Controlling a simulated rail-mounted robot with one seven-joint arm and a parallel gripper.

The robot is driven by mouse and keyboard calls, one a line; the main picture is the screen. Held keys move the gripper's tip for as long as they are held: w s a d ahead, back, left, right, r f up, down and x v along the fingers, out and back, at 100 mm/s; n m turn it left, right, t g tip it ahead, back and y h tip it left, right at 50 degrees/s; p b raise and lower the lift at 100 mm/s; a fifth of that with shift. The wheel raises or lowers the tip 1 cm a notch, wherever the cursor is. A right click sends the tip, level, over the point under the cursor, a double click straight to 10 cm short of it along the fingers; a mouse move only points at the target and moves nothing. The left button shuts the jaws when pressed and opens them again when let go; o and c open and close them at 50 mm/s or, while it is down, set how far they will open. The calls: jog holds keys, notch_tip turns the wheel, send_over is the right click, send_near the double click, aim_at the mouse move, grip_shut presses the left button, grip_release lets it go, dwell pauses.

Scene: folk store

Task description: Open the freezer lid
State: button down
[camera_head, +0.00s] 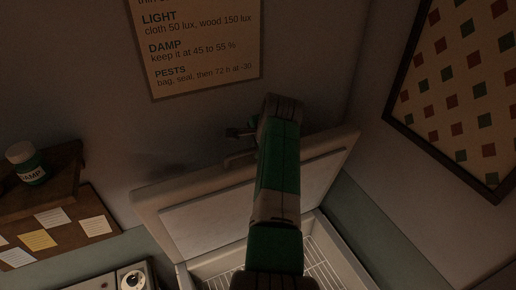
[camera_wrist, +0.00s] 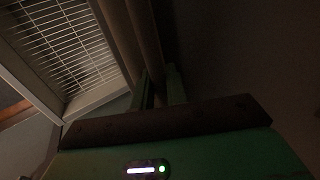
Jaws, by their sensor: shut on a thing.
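The freezer lid (camera_head: 190,222) stands raised at a steep tilt, its pale inner panel facing me. The open freezer (camera_head: 345,262) below shows a white wire rack. The rack and freezer rim (camera_wrist: 98,98) also show at the left of the wrist view. My arm reaches up across the lid to its top edge. My gripper (camera_wrist: 160,88) has its two fingers close about a dark bar-like part by the lid; the exact contact is too dark to see. In the head view my arm hides most of the gripper and the middle of the lid.
A wall with a printed notice (camera_head: 200,45) is behind the lid. A framed checkered panel (camera_head: 460,95) hangs at right. At left are a wooden shelf with a jar (camera_head: 28,165), a note board (camera_head: 60,232) and a box with a dial (camera_head: 132,280).

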jog(key=c, duration=1.5)
grip_release()
jog(key=b+v, duration=0.1)
jog(key=v, duration=0.6)
jog(key=shift+s+d+r, duration=0.1)
jog(key=shift+s+r, duration=0.15)
jog(key=shift+r, duration=0.1)
